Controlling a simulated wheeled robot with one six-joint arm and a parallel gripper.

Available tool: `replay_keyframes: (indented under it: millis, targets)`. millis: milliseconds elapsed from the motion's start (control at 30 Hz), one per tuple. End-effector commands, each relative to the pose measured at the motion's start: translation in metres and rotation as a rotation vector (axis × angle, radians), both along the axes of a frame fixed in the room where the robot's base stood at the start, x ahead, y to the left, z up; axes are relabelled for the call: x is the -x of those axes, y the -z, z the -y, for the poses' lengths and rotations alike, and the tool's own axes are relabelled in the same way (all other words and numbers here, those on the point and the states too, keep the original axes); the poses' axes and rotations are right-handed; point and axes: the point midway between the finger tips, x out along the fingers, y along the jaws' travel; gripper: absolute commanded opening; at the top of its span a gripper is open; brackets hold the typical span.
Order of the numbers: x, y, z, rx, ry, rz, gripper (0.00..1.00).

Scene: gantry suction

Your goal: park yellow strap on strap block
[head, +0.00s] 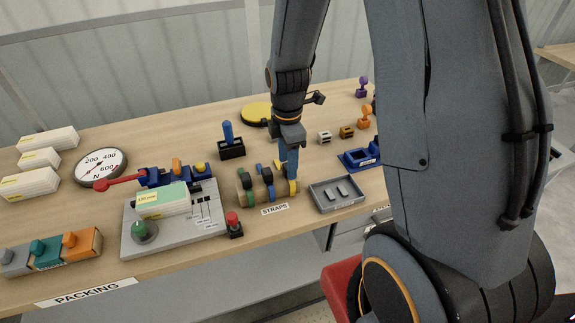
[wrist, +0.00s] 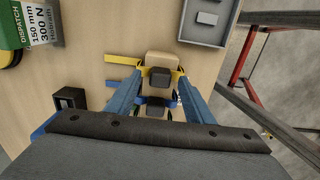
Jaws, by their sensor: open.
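The wooden strap block (head: 243,183) stands near the front of the bench, behind the STRAPS label; its pale wooden end (wrist: 161,59) shows in the wrist view. The yellow strap (head: 293,187) sits around the block's right end; in the wrist view the yellow strap (wrist: 122,58) has a flat tail pointing left and a dark buckle on top. A blue strap (wrist: 138,95) is around the block beside it. My gripper (head: 291,176) is down over the yellow strap. In the wrist view my gripper (wrist: 160,82) is open, its fingers on either side of the buckle. Finger contact is unclear.
A grey tray (head: 335,206) with two small blocks stands right of the strap block. A red-topped button (head: 233,224) and a grey console (head: 165,240) are at left. A blue-handled lever (head: 229,140) stands behind.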

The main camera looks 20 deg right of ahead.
Motion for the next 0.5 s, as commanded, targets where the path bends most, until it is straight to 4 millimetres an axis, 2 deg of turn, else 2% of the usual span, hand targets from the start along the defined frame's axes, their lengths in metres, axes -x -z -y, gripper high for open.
replay_keyframes:
  millis: [300,500]
  targets:
    - [-0.001,-0.043,0.000,0.000,0.000,0.005,0.48]
    - [0.000,-0.058,0.000,0.000,0.000,0.001,0.48]
